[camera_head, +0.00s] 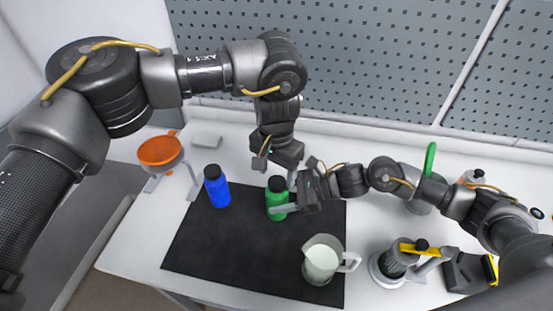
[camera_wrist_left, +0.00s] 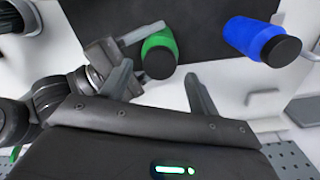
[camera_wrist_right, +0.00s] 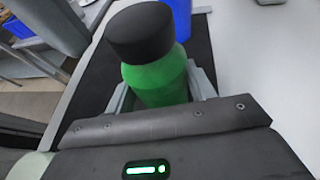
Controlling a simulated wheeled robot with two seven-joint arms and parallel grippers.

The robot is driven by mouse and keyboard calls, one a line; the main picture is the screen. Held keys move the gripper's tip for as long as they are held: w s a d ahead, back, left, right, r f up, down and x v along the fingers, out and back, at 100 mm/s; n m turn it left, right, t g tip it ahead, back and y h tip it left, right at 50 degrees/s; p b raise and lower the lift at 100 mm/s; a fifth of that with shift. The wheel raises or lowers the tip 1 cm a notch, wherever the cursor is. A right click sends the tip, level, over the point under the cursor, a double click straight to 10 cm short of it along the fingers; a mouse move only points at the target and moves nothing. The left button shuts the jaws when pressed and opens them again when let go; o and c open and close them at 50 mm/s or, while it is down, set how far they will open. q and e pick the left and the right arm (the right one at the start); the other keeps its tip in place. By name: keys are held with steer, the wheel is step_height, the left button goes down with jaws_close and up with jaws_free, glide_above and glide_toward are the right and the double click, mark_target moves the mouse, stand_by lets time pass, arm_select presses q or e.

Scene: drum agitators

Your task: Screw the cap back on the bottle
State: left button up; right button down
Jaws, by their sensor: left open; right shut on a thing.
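The green bottle (camera_head: 277,200) stands upright on the black mat with a black cap (camera_head: 277,184) on its top. In the right wrist view the cap (camera_wrist_right: 139,32) sits on the bottle's (camera_wrist_right: 157,78) neck; I cannot tell how tightly. My right gripper (camera_head: 279,210) is shut on the bottle's body from the right. My left gripper (camera_head: 277,172) is open, pointing down just above the cap. In the left wrist view the cap (camera_wrist_left: 159,63) shows between and beyond the two open fingertips, apparently not gripped.
A blue bottle (camera_head: 219,193) with a black cap stands left of the green one. A glass jug (camera_head: 321,262) stands at the mat's (camera_head: 240,250) front right. An orange strainer (camera_head: 160,151) is at the left, and a grey device with a yellow part (camera_head: 395,262) at the right. The mat's front left is clear.

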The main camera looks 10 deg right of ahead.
arm_select(q)
steer(key=shift+f, duration=1.35)
